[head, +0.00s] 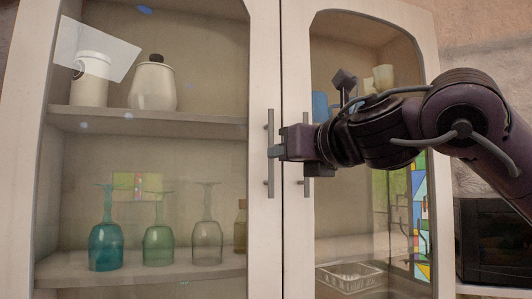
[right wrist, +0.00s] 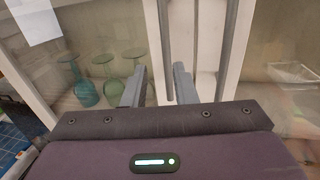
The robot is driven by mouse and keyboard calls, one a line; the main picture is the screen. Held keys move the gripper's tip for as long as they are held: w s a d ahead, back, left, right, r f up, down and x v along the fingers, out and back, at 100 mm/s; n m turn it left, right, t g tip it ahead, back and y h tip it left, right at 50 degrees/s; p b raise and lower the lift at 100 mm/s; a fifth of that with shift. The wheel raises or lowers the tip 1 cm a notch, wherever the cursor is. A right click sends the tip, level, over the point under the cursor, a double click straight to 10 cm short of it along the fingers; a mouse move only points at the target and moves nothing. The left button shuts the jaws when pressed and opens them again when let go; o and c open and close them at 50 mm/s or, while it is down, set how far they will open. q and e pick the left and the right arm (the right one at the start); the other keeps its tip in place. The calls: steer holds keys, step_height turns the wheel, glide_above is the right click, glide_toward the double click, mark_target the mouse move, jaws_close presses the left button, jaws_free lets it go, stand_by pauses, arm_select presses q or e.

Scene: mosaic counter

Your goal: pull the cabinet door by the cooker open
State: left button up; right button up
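The cabinet has two cream-framed glass doors, a left door (head: 262,60) and a right door (head: 294,60), both looking shut. Each has a grey vertical bar handle at the middle seam: the left handle (head: 270,125) and the right handle (head: 306,183). My right gripper (head: 276,151) reaches in from the right, across the right door, to the left handle. In the right wrist view the fingers (right wrist: 160,80) are apart, with the left handle (right wrist: 164,45) between them and a gap beside it. The right handle (right wrist: 229,45) is outside the fingers. My left gripper is out of view.
Behind the left glass are white jars (head: 153,85) and several upturned stemmed glasses (head: 158,244). Behind the right glass is a wire basket (head: 348,277). A black appliance (head: 488,240) stands at the right, beside the cabinet.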

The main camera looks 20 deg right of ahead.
steer(key=r, duration=0.1)
steer(key=p, duration=0.5)
glide_above(272, 181)
steer(key=shift+w+r, duration=0.1)
steer(key=shift+w, duration=0.3)
steer(key=shift+b, duration=0.3)
steer(key=shift+s, duration=0.1)
steer(key=shift+c, duration=0.2)
jaws_close()
